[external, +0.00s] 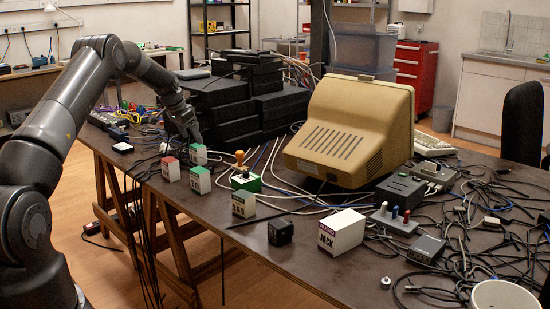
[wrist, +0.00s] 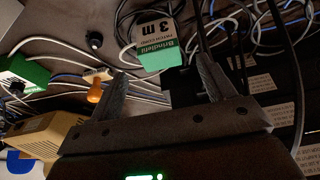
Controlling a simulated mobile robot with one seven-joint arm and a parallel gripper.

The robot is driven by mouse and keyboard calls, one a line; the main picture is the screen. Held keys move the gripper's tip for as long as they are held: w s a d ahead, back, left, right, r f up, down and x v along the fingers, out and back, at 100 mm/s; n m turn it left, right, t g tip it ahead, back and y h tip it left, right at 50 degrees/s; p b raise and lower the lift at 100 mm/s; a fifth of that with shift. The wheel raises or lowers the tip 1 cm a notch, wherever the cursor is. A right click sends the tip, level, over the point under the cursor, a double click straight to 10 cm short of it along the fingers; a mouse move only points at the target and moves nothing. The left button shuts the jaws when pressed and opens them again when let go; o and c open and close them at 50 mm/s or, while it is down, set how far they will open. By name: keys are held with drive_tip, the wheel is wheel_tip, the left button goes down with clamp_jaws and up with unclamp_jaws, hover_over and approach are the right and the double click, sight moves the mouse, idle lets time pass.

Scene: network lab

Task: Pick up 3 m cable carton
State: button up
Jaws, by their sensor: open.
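The 3 m cable carton (wrist: 158,45) is a green and white box with "3 m" on its label. In the wrist view it lies just beyond and between the fingertips of my gripper (wrist: 161,72), which is open and empty. In the external view my gripper (external: 191,133) points down just above a green and white carton (external: 198,156), which appears to be the same one; its label is too small to read there. The carton stands on the dark table near its left edge, apart from the fingers as far as I can tell.
A similar green carton (external: 200,181) and a red-topped one (external: 171,170) stand close in front. An orange-handled tool (external: 240,158) is to the right. Stacked black devices (external: 222,112) rise just behind. A beige monitor (external: 345,130) and loose cables fill the right side.

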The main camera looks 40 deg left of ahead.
sight(197, 146)
drive_tip(key=shift+x, duration=3.2)
drive_tip(key=shift+w, duration=0.1)
drive_tip(key=shift+c, duration=0.2)
drive_tip(key=c, duration=1.1)
